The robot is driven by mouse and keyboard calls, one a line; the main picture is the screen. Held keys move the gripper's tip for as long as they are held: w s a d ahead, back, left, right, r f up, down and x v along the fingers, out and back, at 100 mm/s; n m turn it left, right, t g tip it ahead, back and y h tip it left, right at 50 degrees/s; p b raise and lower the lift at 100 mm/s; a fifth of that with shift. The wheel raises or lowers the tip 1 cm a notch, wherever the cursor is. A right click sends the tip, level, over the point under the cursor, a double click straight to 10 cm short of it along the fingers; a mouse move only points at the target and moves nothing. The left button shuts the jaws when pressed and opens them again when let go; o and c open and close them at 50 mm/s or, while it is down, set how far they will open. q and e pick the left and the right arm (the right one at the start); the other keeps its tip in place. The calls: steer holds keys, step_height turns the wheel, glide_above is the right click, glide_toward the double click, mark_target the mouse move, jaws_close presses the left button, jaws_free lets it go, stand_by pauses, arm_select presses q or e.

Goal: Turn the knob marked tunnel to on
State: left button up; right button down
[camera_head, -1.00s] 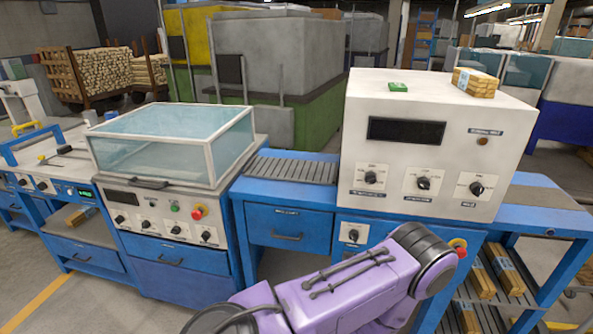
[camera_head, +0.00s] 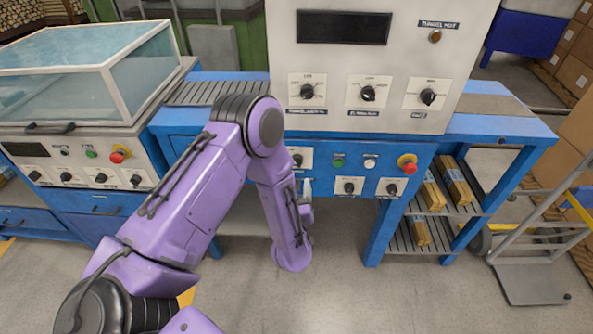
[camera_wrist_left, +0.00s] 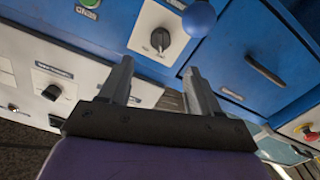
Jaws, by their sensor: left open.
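A black knob on a white plate (camera_head: 297,160) sits on the blue front panel, left of a green button; its label is too small to read. What looks like the same knob (camera_wrist_left: 160,40) shows in the left wrist view, beyond my fingertips. I cannot tell which knob is marked tunnel. A lamp labelled like "TUNNEL HEAT" (camera_head: 435,37) is on the white cabinet. My left gripper (camera_wrist_left: 158,70) is open and empty, its fingers apart and short of the knob. In the head view my forearm mostly hides it. My right gripper is not in view.
A white cabinet (camera_head: 480,40) carries three more knobs. The blue panel has two lower knobs and a red stop button (camera_head: 407,163). A blue ball (camera_wrist_left: 198,18) is close to the knob in the wrist view. A hand truck (camera_head: 535,270) stands right.

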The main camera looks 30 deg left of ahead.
mark_target(297, 164)
arm_select(q)
steer(key=p+x, duration=0.1)
steer(key=x, duration=0.9)
steer(key=c, duration=1)
